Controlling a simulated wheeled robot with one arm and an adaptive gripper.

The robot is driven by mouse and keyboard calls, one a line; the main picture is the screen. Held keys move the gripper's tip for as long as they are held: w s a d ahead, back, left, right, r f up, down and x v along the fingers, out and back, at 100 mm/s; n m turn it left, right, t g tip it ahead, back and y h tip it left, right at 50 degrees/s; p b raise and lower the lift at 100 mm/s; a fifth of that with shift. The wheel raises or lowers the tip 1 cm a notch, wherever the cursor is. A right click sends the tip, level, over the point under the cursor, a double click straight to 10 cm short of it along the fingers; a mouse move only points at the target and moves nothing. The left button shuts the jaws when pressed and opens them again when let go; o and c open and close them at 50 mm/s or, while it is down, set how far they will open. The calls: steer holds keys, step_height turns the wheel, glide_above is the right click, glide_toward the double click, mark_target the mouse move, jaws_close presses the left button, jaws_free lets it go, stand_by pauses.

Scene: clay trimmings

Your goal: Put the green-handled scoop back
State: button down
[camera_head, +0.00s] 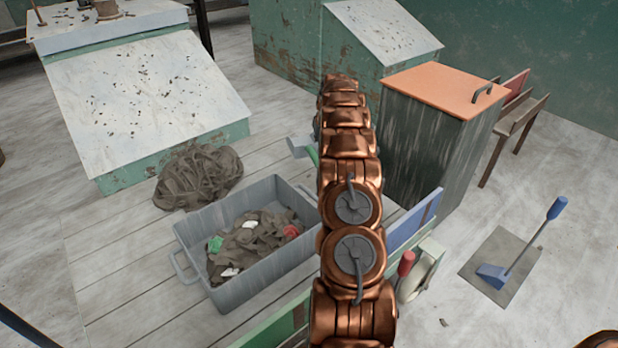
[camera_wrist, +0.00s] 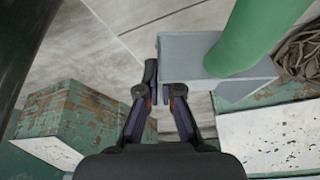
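The green-handled scoop has a grey pan (camera_head: 299,147) and a green handle (camera_head: 313,155). In the head view it shows left of my arm, with part of the handle hidden behind the arm. In the wrist view the thick green handle (camera_wrist: 252,35) is close to the camera at the upper right, and the grey pan (camera_wrist: 190,52) lies beyond it. My gripper (camera_wrist: 163,88) has its fingers close together at the pan's lower left corner. They appear shut on the pan's thin edge, not around the handle. The exact contact is partly hidden.
A grey bin (camera_head: 215,285) with trimmings stands left of my arm, beside a dark net heap (camera_head: 197,178). A cabinet (camera_head: 425,145) with an orange lid stands right. A red-handled tool (camera_head: 406,263) is near a blue board (camera_head: 412,222). A blue-handled scoop (camera_head: 525,250) rests on a mat (camera_head: 475,262).

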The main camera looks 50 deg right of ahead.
steer(key=f, duration=0.2)
steer(key=d+f+b, duration=0.1)
steer(key=f, duration=0.1)
steer(key=f+b, duration=0.1)
steer(key=f, duration=0.1)
steer(key=shift+s+d, duration=0.3)
steer(key=shift+s, duration=0.1)
steer(key=shift+a+f+b, duration=0.1)
steer(key=shift+f+b, duration=0.55)
steer(key=shift+f, duration=1.5)
steer(key=shift+w, duration=0.1)
steer(key=c, duration=1.3)
jaws_free()
steer(key=shift+r, duration=0.1)
